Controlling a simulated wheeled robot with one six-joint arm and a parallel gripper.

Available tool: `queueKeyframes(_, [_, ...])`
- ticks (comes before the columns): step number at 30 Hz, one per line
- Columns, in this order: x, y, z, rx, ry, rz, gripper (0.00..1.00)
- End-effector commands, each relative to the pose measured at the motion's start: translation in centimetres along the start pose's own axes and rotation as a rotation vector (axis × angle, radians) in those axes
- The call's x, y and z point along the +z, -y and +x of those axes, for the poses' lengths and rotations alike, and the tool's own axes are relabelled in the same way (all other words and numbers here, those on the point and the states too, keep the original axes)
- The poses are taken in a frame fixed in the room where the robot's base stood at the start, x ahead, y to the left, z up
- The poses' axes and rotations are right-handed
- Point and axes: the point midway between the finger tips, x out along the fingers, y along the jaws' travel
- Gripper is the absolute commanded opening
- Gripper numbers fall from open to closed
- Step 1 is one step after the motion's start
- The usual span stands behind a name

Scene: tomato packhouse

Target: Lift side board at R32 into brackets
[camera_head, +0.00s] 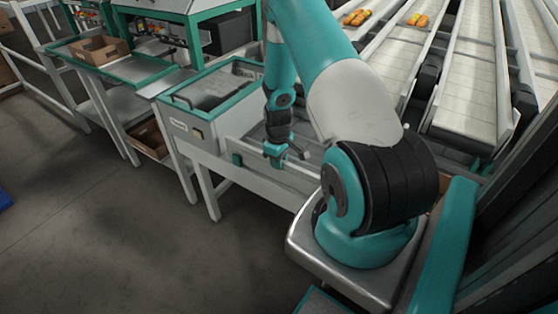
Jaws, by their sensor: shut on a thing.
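My gripper (286,155) hangs at the front edge of the grey bench, left of my arm's base. Its jaws are shut on the side board (260,173), a long light-grey strip along the bench front. The jaws' exact hold is small and partly hidden by my own wrist. A small teal bracket (237,159) shows near the board's left end. Whether the board sits in it cannot be told. The board's right part is hidden behind my arm and base. No R32 mark is readable.
A grey box with a teal rim and a label (179,126) stands left of my gripper. A teal-edged table (120,73) holds a cardboard box (100,49). Sloping conveyor lanes (466,85) with a few tomatoes (418,20) lie at upper right. The floor at lower left is clear.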

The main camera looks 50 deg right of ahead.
Motion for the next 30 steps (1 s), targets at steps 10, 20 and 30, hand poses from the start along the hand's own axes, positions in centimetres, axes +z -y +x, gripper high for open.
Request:
queueKeyframes(10, [-0.04, -0.02, 0.54, 0.001, -0.001, 0.0, 0.0])
queueKeyframes(20, [-0.04, -0.02, 0.69, 0.001, -0.001, 0.0, 0.5])
queueKeyframes(30, [0.0, 0.01, 0.74, 0.0, 0.0, 0.0, 0.33])
